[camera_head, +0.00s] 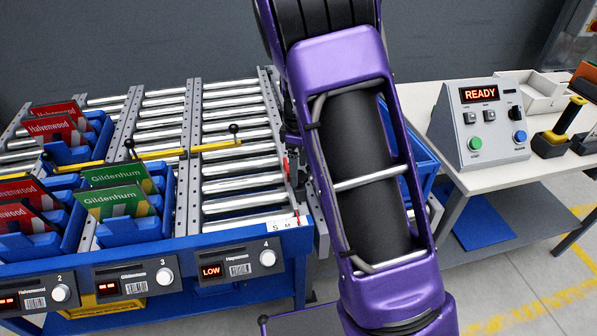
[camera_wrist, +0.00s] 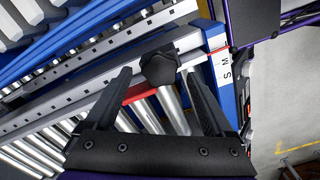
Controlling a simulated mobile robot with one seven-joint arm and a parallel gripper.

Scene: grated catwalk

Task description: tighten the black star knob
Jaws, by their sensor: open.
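The black star knob (camera_wrist: 160,66) shows in the wrist view, on a grey rail beside a red strip (camera_wrist: 141,93). My gripper (camera_wrist: 157,77) is open, with one finger on each side of the knob in that picture. I see space between the knob and both fingers; I cannot tell how far the fingertips are above it. In the head view my purple arm reaches down over the right side of the roller lane, and I cannot make out the knob or gripper there.
A size label with S and M (camera_wrist: 225,68) sits on the blue frame near the knob. Roller lanes (camera_head: 236,145) hold blue bins of red and green packets at left. A control box reading READY (camera_head: 484,120) stands on a table at right.

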